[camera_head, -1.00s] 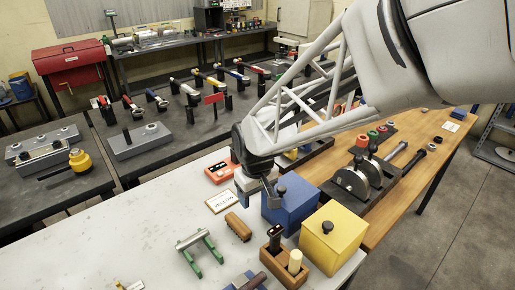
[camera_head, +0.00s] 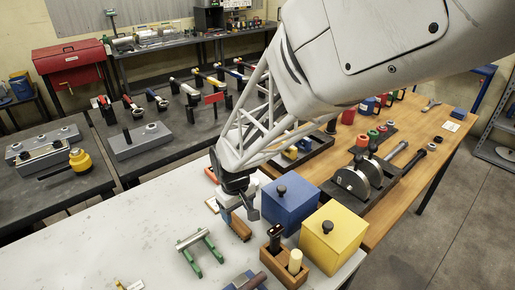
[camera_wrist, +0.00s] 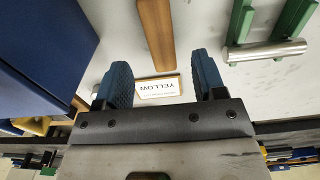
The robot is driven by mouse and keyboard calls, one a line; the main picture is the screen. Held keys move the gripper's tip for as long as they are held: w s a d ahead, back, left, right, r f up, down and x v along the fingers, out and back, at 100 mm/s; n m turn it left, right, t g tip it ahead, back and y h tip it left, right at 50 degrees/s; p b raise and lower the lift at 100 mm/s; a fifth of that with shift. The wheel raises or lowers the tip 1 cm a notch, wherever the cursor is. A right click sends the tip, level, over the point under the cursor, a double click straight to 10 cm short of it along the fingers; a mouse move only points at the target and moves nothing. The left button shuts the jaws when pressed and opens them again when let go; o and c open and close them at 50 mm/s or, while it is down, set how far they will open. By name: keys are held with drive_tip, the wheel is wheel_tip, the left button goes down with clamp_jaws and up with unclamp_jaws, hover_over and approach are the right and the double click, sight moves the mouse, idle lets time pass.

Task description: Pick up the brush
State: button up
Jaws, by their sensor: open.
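The brush (camera_head: 240,230) is a brown wooden block lying on the pale bench top. In the head view my gripper (camera_head: 239,211) is above it and covers part of it. In the wrist view the brush (camera_wrist: 156,35) is a long brown bar, lying ahead of the gap between the two blue fingertips. My gripper (camera_wrist: 161,72) is open with nothing between its fingers. Its clearance above the brush is hard to tell.
A blue box (camera_head: 290,205) stands close to the right of the gripper, with a yellow box (camera_head: 332,240) beyond. A green stand with a metal rod (camera_head: 202,250) is left of the brush. A wooden holder (camera_head: 284,266) stands in front. A lettered card (camera_wrist: 158,87) lies near the brush.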

sight(238, 222)
drive_tip(key=shift+f, duration=0.65)
drive_tip(key=shift+f, duration=0.15)
drive_tip(key=shift+f, duration=2.45)
drive_tip(key=c, duration=1.1)
drive_tip(key=shift+r, duration=0.15)
